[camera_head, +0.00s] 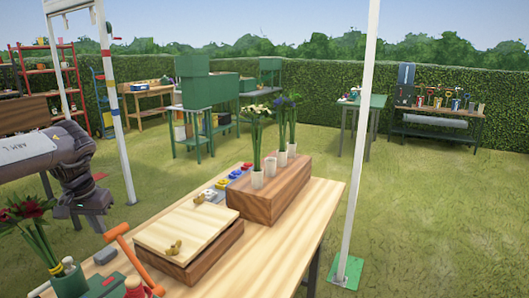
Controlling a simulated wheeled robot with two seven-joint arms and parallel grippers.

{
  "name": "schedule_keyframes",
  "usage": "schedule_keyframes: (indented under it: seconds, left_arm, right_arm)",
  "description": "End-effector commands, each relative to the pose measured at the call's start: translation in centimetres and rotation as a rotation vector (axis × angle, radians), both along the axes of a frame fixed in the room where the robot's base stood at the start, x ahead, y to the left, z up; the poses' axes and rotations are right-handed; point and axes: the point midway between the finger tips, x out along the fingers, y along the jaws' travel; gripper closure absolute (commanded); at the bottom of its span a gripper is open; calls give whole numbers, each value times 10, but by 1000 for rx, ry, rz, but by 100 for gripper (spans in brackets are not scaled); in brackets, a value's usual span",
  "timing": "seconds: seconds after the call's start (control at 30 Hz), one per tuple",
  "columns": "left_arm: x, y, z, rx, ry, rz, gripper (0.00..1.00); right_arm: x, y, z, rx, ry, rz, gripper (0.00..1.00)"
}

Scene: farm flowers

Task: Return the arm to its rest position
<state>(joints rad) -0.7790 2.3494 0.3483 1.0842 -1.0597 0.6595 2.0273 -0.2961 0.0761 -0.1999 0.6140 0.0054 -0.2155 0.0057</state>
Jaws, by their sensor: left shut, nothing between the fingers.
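My left arm (28,150) comes in from the left edge, with its dark wrist bent downward. My left gripper (96,222) points down beside the left side of the wooden table (262,262). It is shut and empty, apart from the things on the table. My right arm and gripper do not show.
On the table stand a light-lidded wooden box (190,228), a longer wooden block (280,190) with flowers in white cups, and an orange-handled tool (135,262). Red flowers (28,212) stand close to my left gripper. A white post (357,130) rises at the table's right.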

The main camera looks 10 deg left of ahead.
Motion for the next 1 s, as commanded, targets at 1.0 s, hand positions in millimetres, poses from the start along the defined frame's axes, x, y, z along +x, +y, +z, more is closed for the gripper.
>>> schedule_keyframes:
  seconds: [1.0]
  left_arm:
    - [1,3,98,0,0,0,100]
  right_arm:
    - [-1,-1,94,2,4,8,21]
